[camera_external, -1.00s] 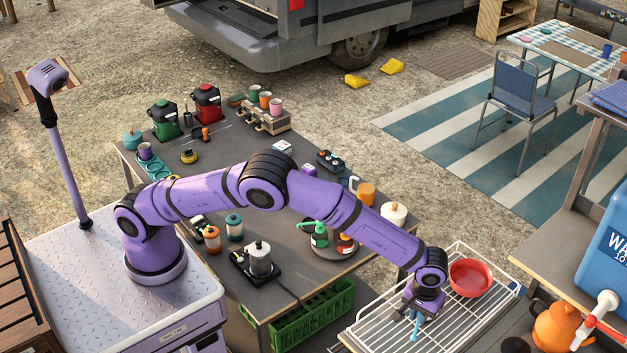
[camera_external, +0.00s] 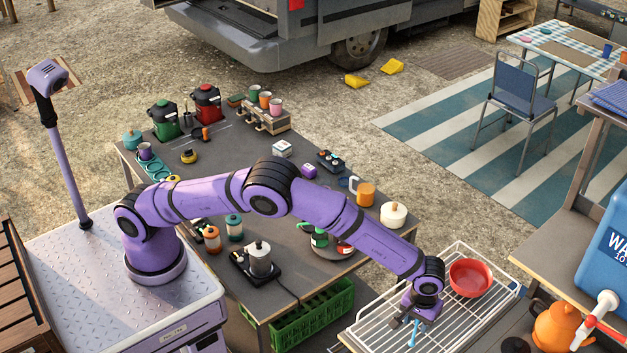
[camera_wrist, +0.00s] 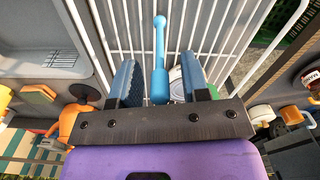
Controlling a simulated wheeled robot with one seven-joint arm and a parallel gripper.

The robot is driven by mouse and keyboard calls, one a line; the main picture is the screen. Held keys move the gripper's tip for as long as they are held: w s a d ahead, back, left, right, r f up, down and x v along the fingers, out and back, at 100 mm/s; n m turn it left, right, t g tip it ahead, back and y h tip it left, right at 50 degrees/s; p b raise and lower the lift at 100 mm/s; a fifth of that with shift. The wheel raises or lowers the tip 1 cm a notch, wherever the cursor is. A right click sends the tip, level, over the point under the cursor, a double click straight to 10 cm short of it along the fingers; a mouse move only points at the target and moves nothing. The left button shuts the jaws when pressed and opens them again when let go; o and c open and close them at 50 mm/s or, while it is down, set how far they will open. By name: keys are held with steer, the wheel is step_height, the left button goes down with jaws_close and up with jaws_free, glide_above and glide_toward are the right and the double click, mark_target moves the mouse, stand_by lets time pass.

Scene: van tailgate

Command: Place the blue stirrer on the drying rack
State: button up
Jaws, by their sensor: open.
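The blue stirrer (camera_external: 413,333) is at the white wire drying rack (camera_external: 470,321), below my gripper. In the wrist view the stirrer (camera_wrist: 160,62) lies between my two fingers, with a gap on each side. My gripper (camera_external: 413,316) is open, just over the rack's wires. The wrist view also shows my open gripper (camera_wrist: 160,82) with a blue-padded finger on either side of the stirrer. Whether the stirrer rests fully on the wires cannot be told exactly.
A red bowl (camera_external: 471,277) sits in the rack's far end. An orange kettle (camera_external: 557,327) and a blue water container (camera_external: 606,250) stand to the right. A dark table (camera_external: 290,290) with mugs, pots and canisters lies left of the rack, under my arm.

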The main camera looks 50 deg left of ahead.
step_height(320, 180, up, 12)
steer(key=shift+r, duration=0.1)
steer(key=w+a+r+h, duration=0.1)
steer(key=w+a+r, duration=0.1)
steer(key=a+r, duration=0.65)
steer(key=w+a+r+t, duration=0.15)
steer(key=a+r, duration=0.35)
steer(key=a, duration=0.7)
steer(key=w+a+r+h, duration=0.1)
steer(key=w+a+r, duration=0.2)
steer(key=a+r, duration=0.55)
steer(key=s+a+r+t, duration=0.1)
steer(key=s+a, duration=0.3)
steer(key=a, duration=0.4)
steer(key=s+a+r+m, duration=0.1)
steer(key=s+a+r, duration=0.1)
steer(key=s+a, duration=0.5)
steer(key=s+a+r+t, duration=0.1)
steer(key=s+a, duration=0.1)
steer(key=a, duration=0.8)
steer(key=s+a+f+t+y, duration=0.1)
steer(key=s+a+f, duration=0.1)
steer(key=s+a, duration=0.3)
steer(key=s+a+f+m+y, duration=0.1)
steer(key=s+a+f, duration=0.2)
steer(key=s, duration=0.8)
steer(key=shift+s+a+f+m+t, duration=0.15)
steer(key=shift+s+a+m+t, duration=0.15)
steer(key=shift+a, duration=0.75)
